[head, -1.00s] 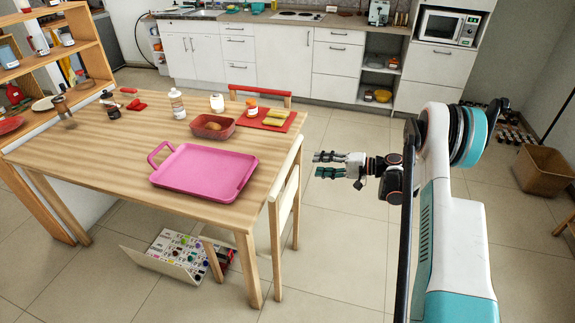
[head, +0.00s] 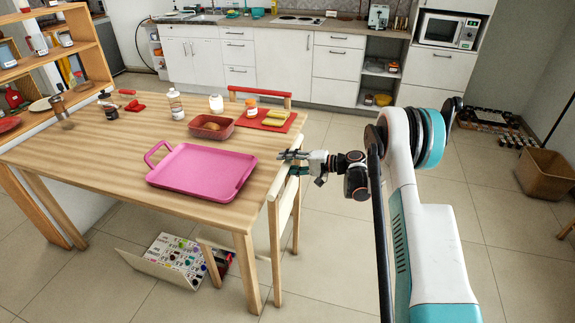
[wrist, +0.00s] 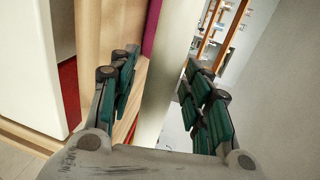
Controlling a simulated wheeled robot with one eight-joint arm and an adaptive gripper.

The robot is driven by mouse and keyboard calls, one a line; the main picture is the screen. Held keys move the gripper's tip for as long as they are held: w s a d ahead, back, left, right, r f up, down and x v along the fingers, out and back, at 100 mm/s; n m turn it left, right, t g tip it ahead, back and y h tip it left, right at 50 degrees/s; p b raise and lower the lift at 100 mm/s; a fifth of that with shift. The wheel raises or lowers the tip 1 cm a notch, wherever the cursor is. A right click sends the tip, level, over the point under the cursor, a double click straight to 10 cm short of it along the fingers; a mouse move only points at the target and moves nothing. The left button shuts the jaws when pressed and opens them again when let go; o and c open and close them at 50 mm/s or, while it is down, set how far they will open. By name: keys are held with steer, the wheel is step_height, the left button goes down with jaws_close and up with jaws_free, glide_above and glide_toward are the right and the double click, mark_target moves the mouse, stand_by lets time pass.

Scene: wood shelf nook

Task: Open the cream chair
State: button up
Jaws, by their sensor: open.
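The cream chair (head: 284,212) stands at the right side of the wooden table, its backrest upright and its seat partly under the tabletop. My gripper (head: 291,163) is at the top of the backrest, near the table's right edge. In the wrist view my gripper (wrist: 160,92) is open, and the chair's pale backrest edge (wrist: 168,70) runs between its two fingers. I cannot tell whether either finger touches it. The chair's far legs and part of its seat are hidden by the table.
The wooden table (head: 110,160) holds a pink tray (head: 200,172), a red bowl (head: 210,132) and bottles. A red-topped chair (head: 262,94) stands at its far side. An open case (head: 165,262) lies on the floor below.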

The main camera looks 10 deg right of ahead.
jaws_close()
steer(key=f+v, duration=0.2)
steer(key=v, duration=0.8)
steer(key=f+v, duration=0.2)
steer(key=v, duration=0.8)
steer(key=shift+s+d, duration=0.25)
steer(key=shift+d, duration=0.3)
jaws_free()
steer(key=v, duration=1.2)
